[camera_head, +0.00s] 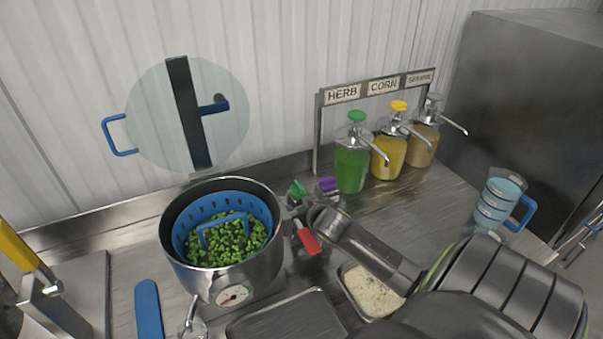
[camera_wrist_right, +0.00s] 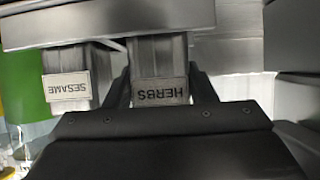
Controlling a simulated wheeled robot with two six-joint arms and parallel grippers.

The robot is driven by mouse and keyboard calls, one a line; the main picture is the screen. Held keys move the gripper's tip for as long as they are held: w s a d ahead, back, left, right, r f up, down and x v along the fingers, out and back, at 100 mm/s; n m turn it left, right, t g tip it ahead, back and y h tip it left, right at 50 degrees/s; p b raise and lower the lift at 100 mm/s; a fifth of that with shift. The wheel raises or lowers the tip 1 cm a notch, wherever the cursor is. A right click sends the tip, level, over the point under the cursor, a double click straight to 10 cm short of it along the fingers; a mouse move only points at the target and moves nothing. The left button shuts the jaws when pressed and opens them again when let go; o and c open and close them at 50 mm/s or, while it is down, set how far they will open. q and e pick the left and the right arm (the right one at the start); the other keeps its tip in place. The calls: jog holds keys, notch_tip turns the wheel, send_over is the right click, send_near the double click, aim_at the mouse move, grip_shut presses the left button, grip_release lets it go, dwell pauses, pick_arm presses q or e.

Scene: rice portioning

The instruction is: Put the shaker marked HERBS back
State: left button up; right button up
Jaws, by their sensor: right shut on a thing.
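The shaker marked HERBS (camera_wrist_right: 160,85) sits between the fingers of my right gripper (camera_wrist_right: 160,88) in the right wrist view, its label upside down there. The gripper is shut on it. In the head view my right gripper (camera_head: 301,208) is just right of the pot and hides most of the shaker. A green cap (camera_head: 298,188) shows behind it. I cannot tell how far the shaker's base is from its resting place. A shaker marked SESAME (camera_wrist_right: 70,82) stands close beside it in the wrist view. My left gripper is not in view.
A pot (camera_head: 222,275) holding a blue basket of green peas stands left. Pump bottles of green (camera_head: 351,168), yellow (camera_head: 391,152) and brown (camera_head: 423,145) stand behind right. A purple cap (camera_head: 327,184) and a red piece (camera_head: 307,240) are near the gripper. A rice tray (camera_head: 345,270) lies in front.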

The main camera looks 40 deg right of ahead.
aim_at(302, 189)
jog(key=shift+f, duration=0.5)
jog(key=o, duration=1.2)
jog(key=shift+c, duration=0.2)
jog(key=shift+b, duration=0.3)
notch_tip(302, 189, up, 10)
jog(key=shift+f+b, duration=0.1)
jog(key=shift+b, duration=0.35)
